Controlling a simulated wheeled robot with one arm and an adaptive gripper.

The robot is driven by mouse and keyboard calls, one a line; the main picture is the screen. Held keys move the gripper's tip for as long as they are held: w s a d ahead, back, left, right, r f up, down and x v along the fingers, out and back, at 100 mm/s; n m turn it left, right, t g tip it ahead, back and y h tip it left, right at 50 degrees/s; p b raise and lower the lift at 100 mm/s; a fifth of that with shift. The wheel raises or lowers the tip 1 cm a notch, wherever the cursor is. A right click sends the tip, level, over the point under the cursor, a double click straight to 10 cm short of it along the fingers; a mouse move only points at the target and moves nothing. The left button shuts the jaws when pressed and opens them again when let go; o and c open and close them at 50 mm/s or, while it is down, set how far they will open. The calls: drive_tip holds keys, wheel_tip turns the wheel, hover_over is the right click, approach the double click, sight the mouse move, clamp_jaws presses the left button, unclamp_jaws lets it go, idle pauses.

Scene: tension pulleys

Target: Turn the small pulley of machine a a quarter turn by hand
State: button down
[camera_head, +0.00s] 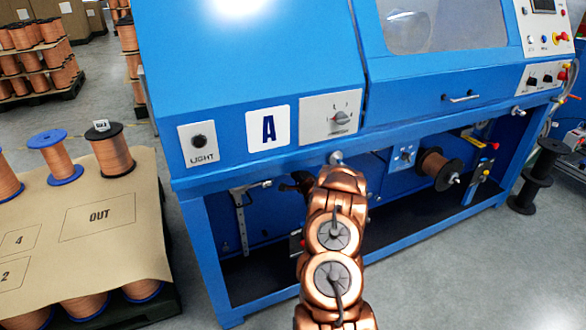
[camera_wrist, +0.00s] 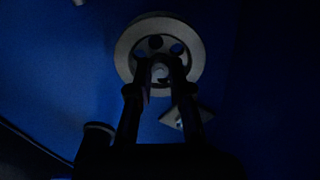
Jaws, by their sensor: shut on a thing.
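Machine A (camera_head: 250,65) is a large blue cabinet with a white "A" label on its front. The small pulley (camera_wrist: 160,52) shows in the wrist view as a pale round wheel with several dark holes, mounted on a dark blue panel. My gripper (camera_wrist: 160,70) is in front of the pulley, its two dark fingers shut at the pulley's centre, on the hub. The fingers cover the lower part of the wheel. In the head view my copper-coloured arm reaches under the cabinet's front edge and hides the pulley and most of the gripper.
A copper wire spool (camera_head: 441,170) sits on the machine's lower right. A pallet (camera_head: 110,233) marked "OUT" carries spools at the left. A black spool (camera_head: 533,178) stands on the floor at the right. In the wrist view a small tilted plate (camera_wrist: 187,117) sits below the pulley.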

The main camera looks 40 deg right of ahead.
drive_tip(key=shift+m, duration=0.6)
drive_tip(key=c, duration=1.1)
unclamp_jaws()
drive_tip(key=shift+s, duration=0.15)
drive_tip(key=shift+v, duration=5.9)
drive_tip(key=shift+a, duration=0.1)
